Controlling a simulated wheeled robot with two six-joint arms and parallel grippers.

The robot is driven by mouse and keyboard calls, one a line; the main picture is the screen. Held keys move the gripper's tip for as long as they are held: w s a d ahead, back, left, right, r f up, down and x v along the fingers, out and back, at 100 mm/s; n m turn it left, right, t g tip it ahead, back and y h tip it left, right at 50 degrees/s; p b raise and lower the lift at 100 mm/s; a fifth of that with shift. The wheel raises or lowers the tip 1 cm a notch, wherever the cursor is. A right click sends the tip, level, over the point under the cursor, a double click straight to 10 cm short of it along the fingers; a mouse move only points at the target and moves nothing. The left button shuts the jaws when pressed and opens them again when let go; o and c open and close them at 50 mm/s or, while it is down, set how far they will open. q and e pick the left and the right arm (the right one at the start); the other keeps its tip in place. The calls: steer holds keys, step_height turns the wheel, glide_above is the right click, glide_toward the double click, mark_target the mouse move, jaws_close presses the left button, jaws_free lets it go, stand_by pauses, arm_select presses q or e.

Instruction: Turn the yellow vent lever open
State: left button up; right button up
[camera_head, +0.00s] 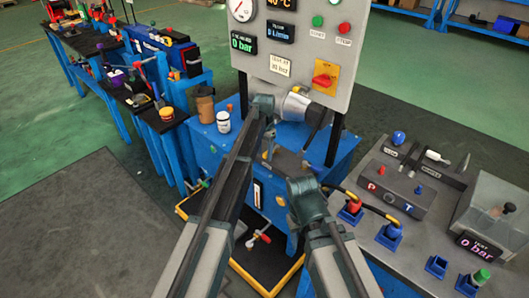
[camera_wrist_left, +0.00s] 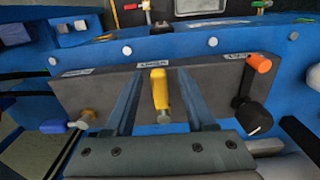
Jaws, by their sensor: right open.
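In the left wrist view the yellow vent lever (camera_wrist_left: 159,90) stands upright on the front of a grey block (camera_wrist_left: 100,96), under a small label. My left gripper (camera_wrist_left: 160,92) is open, with one finger on each side of the lever and gaps between. In the head view my left gripper (camera_head: 268,147) points down at the blue cabinet (camera_head: 332,157); I cannot make out the lever there. My right arm's wrist (camera_head: 305,198) is to the right and nearer; its gripper's fingers are mostly hidden.
An orange-tipped black lever (camera_wrist_left: 243,84) is right of the yellow one, and a yellowish knob (camera_wrist_left: 82,120) is left. A gauge panel (camera_head: 298,45) reading 0 bar stands above the cabinet. A grey console (camera_head: 440,220) with a clear box is on the right.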

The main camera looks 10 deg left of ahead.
arm_select(q)
step_height(320, 180, up, 14)
steer(key=p, duration=1.4)
steer(key=shift+f, duration=0.15)
steer(key=s+d+n, duration=0.1)
steer(key=s, duration=1.7)
steer(key=s+d+n+y, duration=0.1)
steer(key=s+d+n, duration=0.1)
steer(key=s, duration=1.6)
steer(key=shift+s+n, duration=0.3)
steer(key=shift+s, duration=0.05)
